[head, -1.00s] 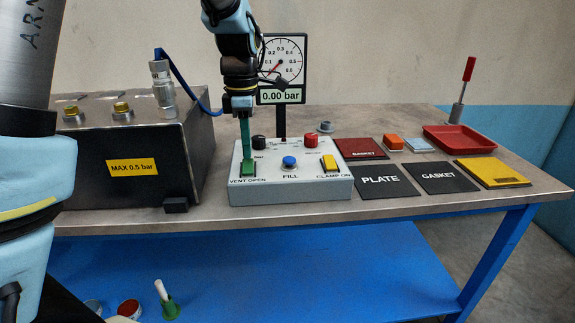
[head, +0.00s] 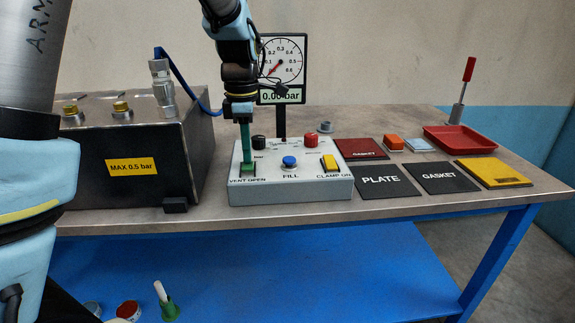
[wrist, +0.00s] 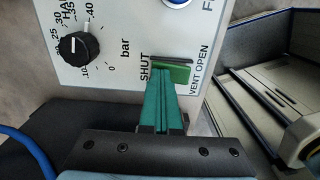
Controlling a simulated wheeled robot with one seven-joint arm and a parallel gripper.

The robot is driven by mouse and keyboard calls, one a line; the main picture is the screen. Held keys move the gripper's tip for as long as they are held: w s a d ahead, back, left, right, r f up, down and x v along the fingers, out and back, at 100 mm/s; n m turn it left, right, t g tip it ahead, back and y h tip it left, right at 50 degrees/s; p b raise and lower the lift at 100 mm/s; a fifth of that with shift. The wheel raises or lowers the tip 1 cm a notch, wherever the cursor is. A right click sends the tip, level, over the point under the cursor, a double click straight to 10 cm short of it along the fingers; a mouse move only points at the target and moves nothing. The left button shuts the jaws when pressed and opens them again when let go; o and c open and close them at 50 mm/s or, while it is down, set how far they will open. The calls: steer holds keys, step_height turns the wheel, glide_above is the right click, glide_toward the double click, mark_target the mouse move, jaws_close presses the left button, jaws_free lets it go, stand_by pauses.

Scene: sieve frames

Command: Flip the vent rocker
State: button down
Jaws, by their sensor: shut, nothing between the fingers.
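The vent rocker (wrist: 176,72) is a green switch at the left front of the grey control box (head: 305,192). In the wrist view the words SHUT and VENT OPEN are printed beside its two ends. My gripper (head: 247,168) is shut and empty, its green fingers pointing down at the rocker. In the wrist view the fingertips (wrist: 161,82) overlap the SHUT-side part of the rocker and hide some of it. They look to be touching or very near it; I cannot tell which. Its tilt is unclear.
The gauge display (head: 281,96) reads about 0.00 bar. A dark metal tank (head: 185,165) stands close on the left.

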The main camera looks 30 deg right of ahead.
steer(key=shift+r, duration=0.15)
step_height(320, 180, up, 7)
steer(key=p, duration=0.7)
stand_by(0.4)
